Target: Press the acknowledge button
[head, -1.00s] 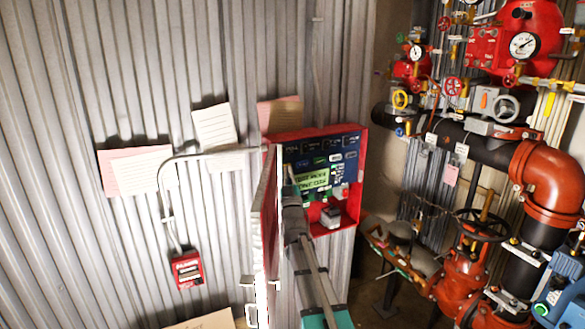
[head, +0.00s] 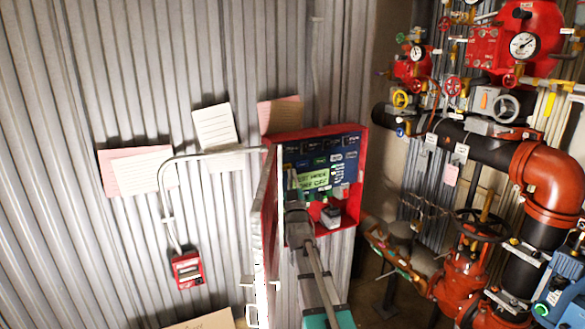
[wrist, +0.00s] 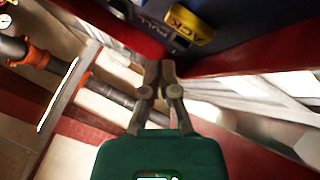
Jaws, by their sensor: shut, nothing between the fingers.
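A yellow piece lettered ACK (wrist: 190,27) stands out from the dark blue panel (wrist: 255,14) at the top of the wrist view. My gripper (wrist: 160,66) is shut and empty, its tips below and left of the yellow piece and apart from it in the picture. In the head view, my gripper (head: 294,194) is in front of the lower left of the blue panel (head: 347,142) inside an open red box (head: 362,160). I cannot make out the ACK piece in the head view.
The box's open door (head: 262,215) stands close to the left of my arm. A yellow-green note (head: 313,179) is on the panel. A red call point (head: 187,269) is on the corrugated wall at left. Red valves and pipes (head: 545,180) crowd the right.

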